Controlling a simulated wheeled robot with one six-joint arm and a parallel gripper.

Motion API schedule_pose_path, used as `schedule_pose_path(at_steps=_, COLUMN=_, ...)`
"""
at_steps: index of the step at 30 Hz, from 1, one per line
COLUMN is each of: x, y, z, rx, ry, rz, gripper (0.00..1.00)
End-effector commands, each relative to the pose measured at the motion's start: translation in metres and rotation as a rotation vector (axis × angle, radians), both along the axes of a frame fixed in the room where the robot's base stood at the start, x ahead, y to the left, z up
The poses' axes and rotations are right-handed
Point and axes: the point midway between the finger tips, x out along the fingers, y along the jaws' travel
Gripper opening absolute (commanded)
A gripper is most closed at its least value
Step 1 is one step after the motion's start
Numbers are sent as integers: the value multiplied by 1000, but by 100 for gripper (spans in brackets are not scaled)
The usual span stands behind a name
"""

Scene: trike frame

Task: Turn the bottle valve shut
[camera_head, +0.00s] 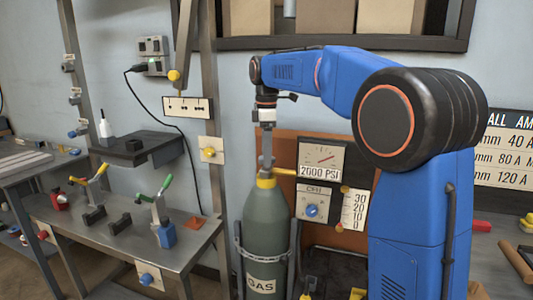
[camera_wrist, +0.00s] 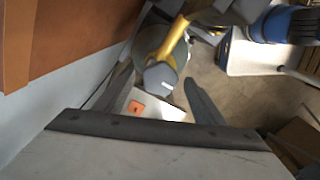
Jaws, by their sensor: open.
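A grey-green gas bottle (camera_head: 265,235) marked GAS stands upright in a metal holder. Its neck has a yellow collar (camera_head: 266,181). The yellow valve lever (camera_head: 284,172) sticks out to the right from the top. In the wrist view the yellow lever (camera_wrist: 177,40) runs up and right from the round grey valve top (camera_wrist: 160,76). My gripper (camera_head: 266,158) points down right above the valve. In the wrist view my gripper (camera_wrist: 158,78) is open, with the valve top between the two fingers in the picture. I cannot tell whether they touch it.
A pressure gauge (camera_head: 321,157) reading 2000 PSI and a panel with a blue knob (camera_head: 312,209) are just right of the bottle. A metal bench (camera_head: 125,240) with clamps stands to the left. A small dark shelf (camera_head: 136,146) is above it.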

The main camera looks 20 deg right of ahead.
Motion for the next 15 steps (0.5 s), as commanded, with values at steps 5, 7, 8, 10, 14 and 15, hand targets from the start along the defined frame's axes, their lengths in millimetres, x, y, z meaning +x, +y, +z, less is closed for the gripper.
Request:
schedule_pose_path(at_steps=5, x=0, y=0, z=-1, rx=0, ry=0, rz=0, gripper=63)
schedule_pose_path(at_steps=7, x=0, y=0, z=-1, rx=0, ry=0, rz=0, gripper=63)
schedule_pose_path(at_steps=8, x=0, y=0, z=-1, rx=0, ry=0, rz=0, gripper=63)
schedule_pose_path(at_steps=10, x=0, y=0, z=-1, rx=0, ry=0, rz=0, gripper=49)
schedule_pose_path(at_steps=14, x=0, y=0, z=-1, rx=0, ry=0, rz=0, gripper=22)
schedule_pose_path(at_steps=15, x=0, y=0, z=-1, rx=0, ry=0, rz=0, gripper=22)
